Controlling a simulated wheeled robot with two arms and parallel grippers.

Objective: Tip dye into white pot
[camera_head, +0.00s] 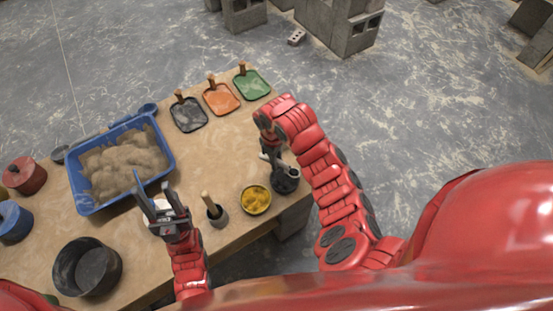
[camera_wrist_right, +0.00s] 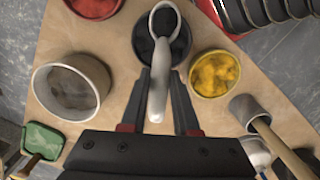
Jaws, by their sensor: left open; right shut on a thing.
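My right gripper (camera_wrist_right: 159,95) is shut on a pale-handled spoon (camera_wrist_right: 157,85), pointing down. The spoon's round bowl (camera_wrist_right: 165,20) is over a black pot (camera_wrist_right: 180,50); its inside looks dark, but I cannot tell whether it holds dye. The white pot (camera_wrist_right: 70,88), pale-walled and grey-brown inside, stands left of the black pot in the wrist view. In the head view my right arm hides it. The yellow dye pot (camera_head: 256,199) is beside the black pot. My left gripper (camera_head: 153,200) is open at the table's front, above a small whitish thing.
A blue tub (camera_head: 174,160) of sand fills the left middle. Black (camera_head: 188,114), orange (camera_head: 221,98) and green (camera_head: 251,84) scoops lie along the back. A wood-handled tool (camera_head: 217,216), a black tub (camera_head: 88,268), a red pot (camera_head: 25,176) and a blue pot (camera_head: 12,222) stand around.

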